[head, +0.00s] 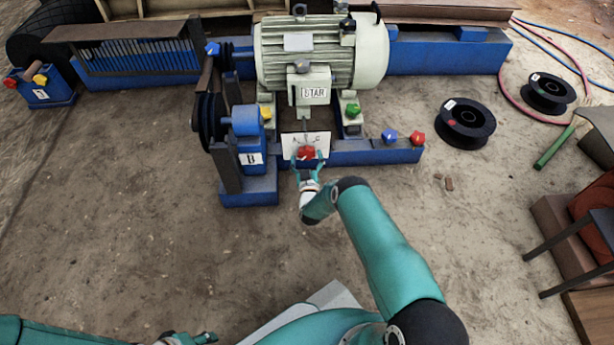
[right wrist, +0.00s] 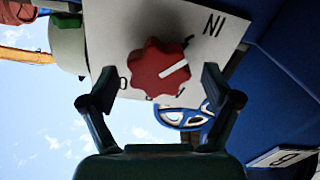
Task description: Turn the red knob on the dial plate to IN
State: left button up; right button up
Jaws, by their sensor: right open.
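The red knob (head: 306,152) sits on the white dial plate (head: 320,138) at the front of the blue motor base. In the right wrist view the lobed red knob (right wrist: 158,68) has a white pointer line aimed right and slightly up. IN is printed at the upper right of the plate (right wrist: 195,22), and the line does not point straight at it. Other lettering is partly hidden. My right gripper (right wrist: 160,84) is open, with one fingertip on each side of the knob and gaps visible. My left gripper (head: 192,338) is at the bottom edge, partly cut off; its jaws are unclear.
A large pale motor (head: 320,50) stands behind the plate. A blue knob (head: 389,136) and another red knob (head: 417,138) sit on the base to the right. A blue block marked B (head: 250,140) stands at left. Black spools (head: 466,123) lie on open ground.

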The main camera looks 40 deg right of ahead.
jog(key=v, duration=1)
jog(key=w+a+r+n+y+p, duration=0.1)
jog(key=w+a+r+y+p, duration=0.25)
jog(key=r, duration=0.55)
jog(key=w+a+r+n+y+p, duration=0.1)
jog(key=w+a+r+y+p, duration=0.15)
jog(key=a+r, duration=0.45)
jog(key=s+a+f+g+y+p, duration=0.15)
jog(key=s+a+g+y, duration=0.4)
jog(key=s, duration=1.05)
jog(key=s+a+f+g+y, duration=0.2)
jog(key=s+a+g, duration=0.65)
jog(key=s, duration=0.75)
notch_tip(320, 180, up, 38)
jog(key=p, duration=3.8)
jog(key=shift+s+m+g, duration=0.25)
jog(key=shift+m+g, duration=0.05)
